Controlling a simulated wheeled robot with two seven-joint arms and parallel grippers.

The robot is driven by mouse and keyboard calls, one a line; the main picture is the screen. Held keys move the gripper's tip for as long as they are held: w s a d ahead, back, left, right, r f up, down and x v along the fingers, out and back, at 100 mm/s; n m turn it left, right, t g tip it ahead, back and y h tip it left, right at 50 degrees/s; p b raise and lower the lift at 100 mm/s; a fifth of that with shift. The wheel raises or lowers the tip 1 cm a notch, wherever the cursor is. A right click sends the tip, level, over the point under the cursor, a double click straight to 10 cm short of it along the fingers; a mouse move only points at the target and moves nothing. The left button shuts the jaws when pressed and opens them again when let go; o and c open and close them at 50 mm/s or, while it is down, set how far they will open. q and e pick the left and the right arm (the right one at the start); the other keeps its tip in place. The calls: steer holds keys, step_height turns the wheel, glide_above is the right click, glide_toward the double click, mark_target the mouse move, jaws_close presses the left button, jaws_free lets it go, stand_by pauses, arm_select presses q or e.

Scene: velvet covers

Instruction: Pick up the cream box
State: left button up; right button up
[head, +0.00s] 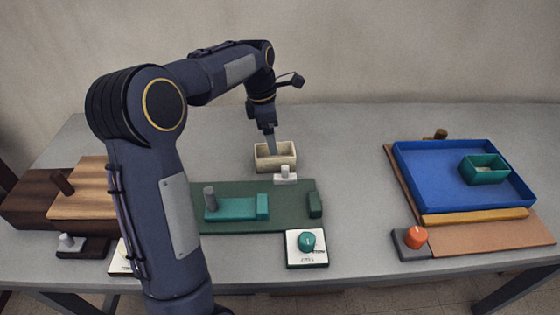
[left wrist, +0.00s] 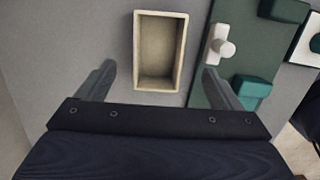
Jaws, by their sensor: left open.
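The cream box (head: 262,163) is an open, empty, rectangular box on the grey table, just behind the dark green board. In the left wrist view the cream box (left wrist: 140,50) lies ahead of the fingertips, roughly centred between them. My right gripper is not in view.
The dark green board (head: 285,217) holds a teal block (head: 235,211) and a white knobbed piece (head: 285,175) close to the box's front. A dial plate (head: 306,254) stands in front. A blue tray (head: 410,185) with a green box (head: 484,174) is right. Grey table between is clear.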

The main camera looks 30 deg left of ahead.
arm_select(q)
steer(key=f, duration=0.2)
steer(key=f+b, duration=0.1)
steer(key=f, duration=0.4)
steer(key=shift+w+d+f, duration=0.2)
steer(key=shift+w+d, duration=0.15)
steer(key=c, duration=1.1)
steer(key=shift+r, duration=0.1)
